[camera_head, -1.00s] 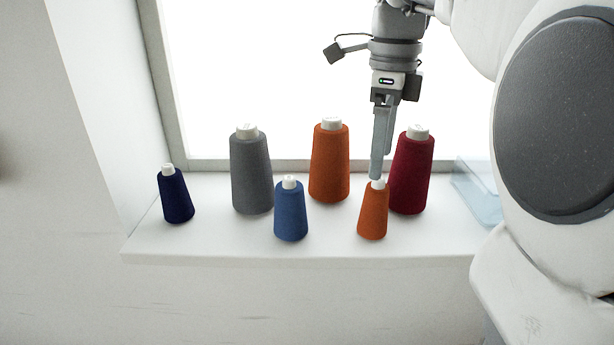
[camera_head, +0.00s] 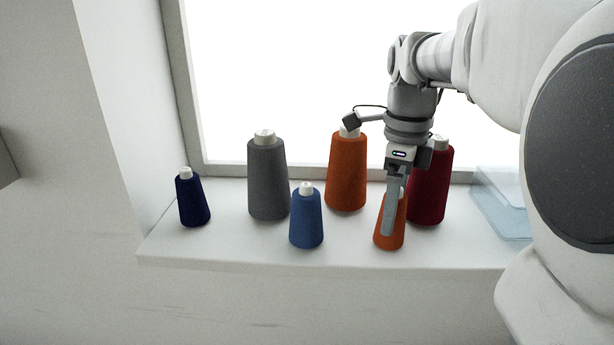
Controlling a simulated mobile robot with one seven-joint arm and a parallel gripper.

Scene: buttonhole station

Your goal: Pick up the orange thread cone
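Two orange thread cones stand upright on the white sill. The large orange cone (camera_head: 346,175) is at the back, its white top partly covered by a dark part on my wrist. The small orange cone (camera_head: 399,235) is at the front right, partly hidden behind my gripper (camera_head: 389,232). My gripper points down, with a finger in front of the small cone, reaching low along its side. The fingers line up with the camera, so I cannot tell how far apart they are or whether they touch the cone.
A dark red cone (camera_head: 430,185) stands close behind the small orange one. A blue cone (camera_head: 306,218), a grey cone (camera_head: 267,180) and a navy cone (camera_head: 192,200) stand to the left. A clear bluish box (camera_head: 502,205) is at right. The sill (camera_head: 240,245) has free room in front.

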